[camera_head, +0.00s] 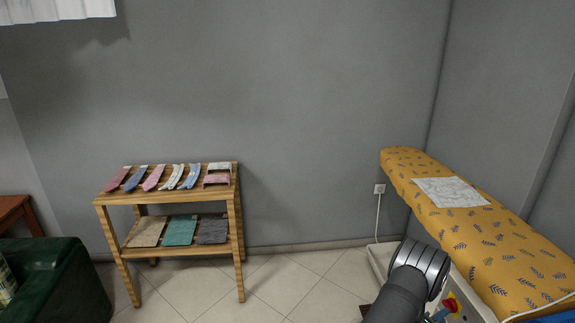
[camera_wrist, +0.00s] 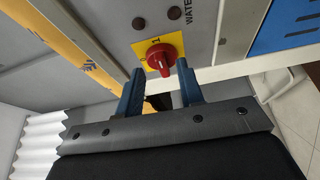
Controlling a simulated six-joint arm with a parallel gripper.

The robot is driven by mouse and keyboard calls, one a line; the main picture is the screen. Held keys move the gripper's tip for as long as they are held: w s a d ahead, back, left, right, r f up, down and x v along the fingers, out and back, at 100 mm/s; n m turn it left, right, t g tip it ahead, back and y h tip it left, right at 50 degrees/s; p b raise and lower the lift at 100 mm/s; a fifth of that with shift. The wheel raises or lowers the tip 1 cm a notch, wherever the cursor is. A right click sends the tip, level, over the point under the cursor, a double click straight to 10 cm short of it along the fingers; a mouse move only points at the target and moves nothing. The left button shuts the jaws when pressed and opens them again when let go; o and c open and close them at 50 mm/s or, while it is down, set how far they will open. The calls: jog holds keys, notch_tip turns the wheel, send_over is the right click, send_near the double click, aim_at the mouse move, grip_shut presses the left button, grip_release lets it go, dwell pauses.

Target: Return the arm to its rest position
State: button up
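My arm (camera_head: 405,285) reaches in from the bottom edge of the head view, beside the ironing board. In the wrist view my gripper (camera_wrist: 159,75) has its two blue fingers spread apart, with nothing held. A red rotary knob (camera_wrist: 161,58) on a yellow plate sits on a grey panel just beyond and between the fingertips. I cannot tell whether a finger touches it. The knob also shows in the head view (camera_head: 450,303), just right of my arm. In the head view my arm hides most of my gripper.
The ironing board (camera_head: 470,235) with a yellow patterned cover and a white cloth (camera_head: 452,192) stands at the right. A wooden shelf (camera_head: 240,225) with ties and folded cloths stands left. A green armchair (camera_head: 55,280) is at lower left. Tiled floor (camera_head: 290,285) between is clear.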

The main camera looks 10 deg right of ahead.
aim_at(452, 307)
jog(key=x, duration=0.3)
dwell(0.4)
jog(key=v, duration=1.7)
jog(key=shift+w+d+r+n+g+y, duration=0.35)
jog(key=shift+w+d+n, duration=0.85)
jog(key=shift+d, duration=1.45)
jog(key=shift+w+d+r+n+g+y, duration=0.4)
jog(key=shift+w+d+n, duration=0.8)
jog(key=shift+d, duration=1.4)
jog(key=shift+w+d+r+n+g+y, duration=0.3)
jog(key=shift+w+d+n, duration=0.85)
jog(key=shift+d, duration=1.5)
jog(key=shift+f, duration=0.1)
